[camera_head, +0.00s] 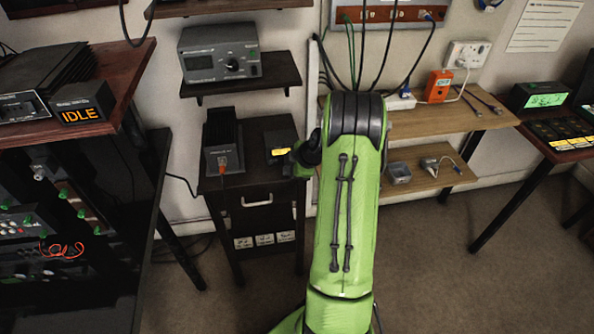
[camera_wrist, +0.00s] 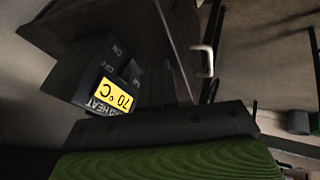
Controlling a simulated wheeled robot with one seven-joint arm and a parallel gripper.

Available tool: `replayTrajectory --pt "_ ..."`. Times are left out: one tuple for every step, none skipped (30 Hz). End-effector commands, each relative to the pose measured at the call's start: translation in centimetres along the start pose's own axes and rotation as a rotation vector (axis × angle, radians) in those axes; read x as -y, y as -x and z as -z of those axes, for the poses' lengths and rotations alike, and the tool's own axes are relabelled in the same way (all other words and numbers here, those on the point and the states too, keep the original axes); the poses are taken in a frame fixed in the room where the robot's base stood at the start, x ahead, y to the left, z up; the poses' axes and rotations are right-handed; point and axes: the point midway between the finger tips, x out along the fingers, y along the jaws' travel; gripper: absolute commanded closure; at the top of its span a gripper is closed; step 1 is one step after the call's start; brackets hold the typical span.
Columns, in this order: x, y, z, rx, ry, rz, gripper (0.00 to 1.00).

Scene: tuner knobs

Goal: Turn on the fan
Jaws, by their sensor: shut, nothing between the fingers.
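I cannot pick out a fan by its shape. A small dark control box (camera_head: 281,146) with a yellow display stands on the dark cabinet, just left of my arm. In the wrist view the control box (camera_wrist: 88,68) appears turned, with "70°C" on yellow, the word "HEAT", and ON and OFF markings. My gripper (camera_wrist: 165,124) shows as a dark bar and green ridged part along the bottom of the wrist view, shut and empty, close to the box. Whether it touches the box I cannot tell. In the head view my arm hides most of the gripper.
A black finned device (camera_head: 221,147) with an orange plug stands left of the box on the cabinet (camera_head: 245,183). A grey meter (camera_head: 219,55) with a knob sits on a shelf above. An IDLE display (camera_head: 82,108) is at left. Wooden shelves (camera_head: 440,122) with an orange plug-in unit are at right.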

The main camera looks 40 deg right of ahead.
Motion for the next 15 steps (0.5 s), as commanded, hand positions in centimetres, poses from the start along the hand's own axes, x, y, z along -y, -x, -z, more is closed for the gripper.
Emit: replayTrajectory --pt "-0.8 -0.5 -0.1 0.0 0.0 -0.003 1.0" --pt "-1.1 -0.7 -0.1 0.0 0.001 -0.001 1.0" --pt "-1.5 -0.9 -0.1 0.0 0.001 -0.002 1.0" --pt "-1.7 -1.0 -0.1 0.0 0.0 -0.001 1.0" --pt "-1.9 -1.1 -0.1 0.0 -0.001 -0.001 1.0" --pt "-2.0 -1.2 -0.1 0.0 -0.001 0.0 1.0" --pt "-2.1 -1.2 -0.1 0.0 -0.001 0.0 1.0" --pt "-2.2 -1.2 -0.1 0.0 -0.001 0.0 1.0" --pt "-2.2 -1.2 -0.1 0.0 -0.002 0.0 1.0" --pt "-2.2 -1.2 -0.1 0.0 -0.002 0.0 1.0" --pt "-2.2 -1.2 -0.1 0.0 -0.002 0.0 1.0" --pt "-2.2 -1.2 -0.1 0.0 -0.002 0.0 1.0" --pt "-2.2 -1.2 -0.1 0.0 -0.002 0.0 1.0" --pt "-2.2 -1.2 -0.1 0.0 -0.002 0.0 1.0" --pt "-2.2 -1.2 -0.1 0.0 -0.002 0.0 1.0"
